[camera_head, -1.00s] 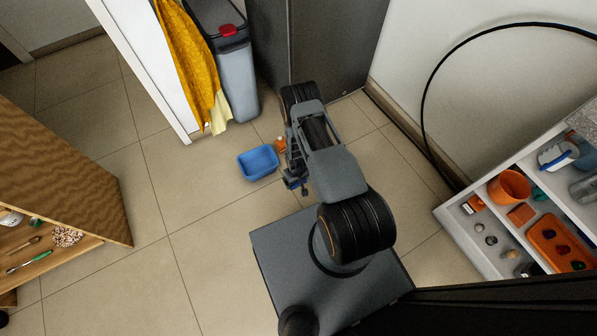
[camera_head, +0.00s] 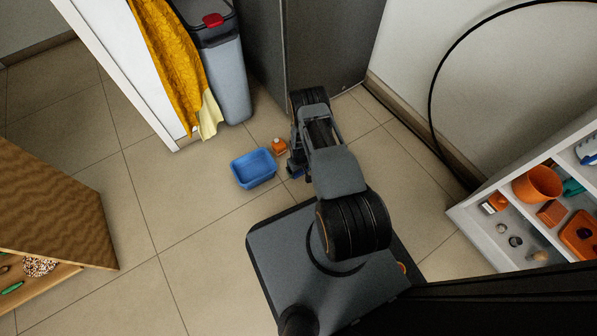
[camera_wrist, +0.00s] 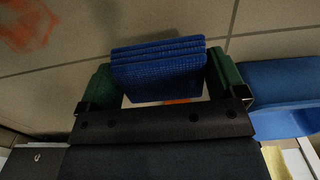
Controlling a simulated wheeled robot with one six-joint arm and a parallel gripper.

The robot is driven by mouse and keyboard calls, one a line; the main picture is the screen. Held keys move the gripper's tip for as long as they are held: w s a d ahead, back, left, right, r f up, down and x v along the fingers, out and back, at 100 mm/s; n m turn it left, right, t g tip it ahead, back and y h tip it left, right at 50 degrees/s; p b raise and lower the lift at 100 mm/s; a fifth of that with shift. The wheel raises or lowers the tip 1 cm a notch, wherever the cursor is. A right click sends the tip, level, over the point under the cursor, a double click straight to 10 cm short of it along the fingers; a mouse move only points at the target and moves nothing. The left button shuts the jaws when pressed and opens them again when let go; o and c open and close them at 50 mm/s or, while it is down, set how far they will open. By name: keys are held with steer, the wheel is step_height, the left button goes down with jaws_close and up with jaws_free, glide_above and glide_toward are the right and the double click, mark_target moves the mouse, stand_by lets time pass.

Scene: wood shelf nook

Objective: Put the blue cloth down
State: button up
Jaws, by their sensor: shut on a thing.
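The blue cloth (camera_wrist: 158,72) is a folded, layered, textured block held between the two green-padded fingers of my gripper (camera_wrist: 160,84) in the wrist view. In the head view my gripper (camera_head: 294,170) hangs low over the floor, just right of a blue basin (camera_head: 254,168), and a small dark-blue bit of the cloth shows at its end. My arm hides most of it there. The wrist view shows tile floor beyond the cloth; I cannot tell the gap below it.
A small orange object (camera_head: 279,146) stands beside the basin and close to my gripper. A grey bin (camera_head: 229,75), yellow cloth (camera_head: 165,55) and dark cabinet (camera_head: 330,45) stand behind. Floor left of the basin is clear.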

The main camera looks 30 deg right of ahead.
steer(key=shift+w+f, duration=0.2)
steer(key=shift+f, duration=0.15)
step_height(320, 180, down, 3)
steer(key=b, duration=0.3)
steer(key=shift+w+d+f, duration=0.15)
steer(key=shift+f, duration=0.1)
steer(key=o, duration=0.5)
steer(key=shift+o, duration=0.2)
